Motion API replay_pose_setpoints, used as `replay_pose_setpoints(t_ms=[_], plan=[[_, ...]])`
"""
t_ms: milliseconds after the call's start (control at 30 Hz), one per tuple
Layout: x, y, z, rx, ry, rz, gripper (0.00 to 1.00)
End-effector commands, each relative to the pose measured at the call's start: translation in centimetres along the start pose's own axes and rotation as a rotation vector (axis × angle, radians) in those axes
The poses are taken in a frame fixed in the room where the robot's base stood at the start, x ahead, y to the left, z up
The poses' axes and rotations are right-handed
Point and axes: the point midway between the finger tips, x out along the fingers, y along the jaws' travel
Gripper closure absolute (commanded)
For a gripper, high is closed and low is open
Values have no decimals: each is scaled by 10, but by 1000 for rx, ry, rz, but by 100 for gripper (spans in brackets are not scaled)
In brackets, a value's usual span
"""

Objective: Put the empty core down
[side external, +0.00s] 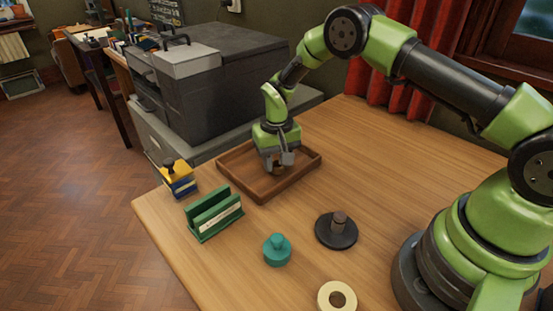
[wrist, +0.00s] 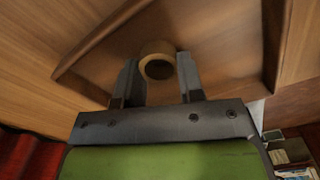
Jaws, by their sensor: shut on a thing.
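The empty core, a small tan ring (wrist: 158,48), is between the fingers of my gripper (wrist: 160,75) in the wrist view, with its dark hole showing. My gripper (side external: 279,163) is shut on it in the side view, low inside the brown wooden tray (side external: 238,178). The fingers hide most of the core there. I cannot tell whether the core touches the tray floor. The tray also shows in the wrist view (wrist: 100,52), around the core.
A cream ring (side external: 325,291) lies at the table's front edge. A dark round base with a post (side external: 337,232), a teal knobbed piece (side external: 277,252), a green slotted holder (side external: 213,214) and a yellow-and-blue block (side external: 178,176) stand nearby. A grey printer (side external: 225,90) is behind the tray.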

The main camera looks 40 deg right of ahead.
Motion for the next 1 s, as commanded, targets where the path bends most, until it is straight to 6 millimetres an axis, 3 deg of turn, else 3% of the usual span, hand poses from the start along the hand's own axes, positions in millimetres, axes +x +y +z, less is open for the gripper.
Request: replay_pose_setpoints(t_ms=[200,233,333,667,767,1000], plan=[[3,0,0,0,-1,0,87],[3,0,0,0,0,0,60],[2,0,0,0,0,0,40],[-2,0,0,0,0,0,40],[-14,0,-1,0,2,0,40],[-66,0,-1,1,4,0,40]])
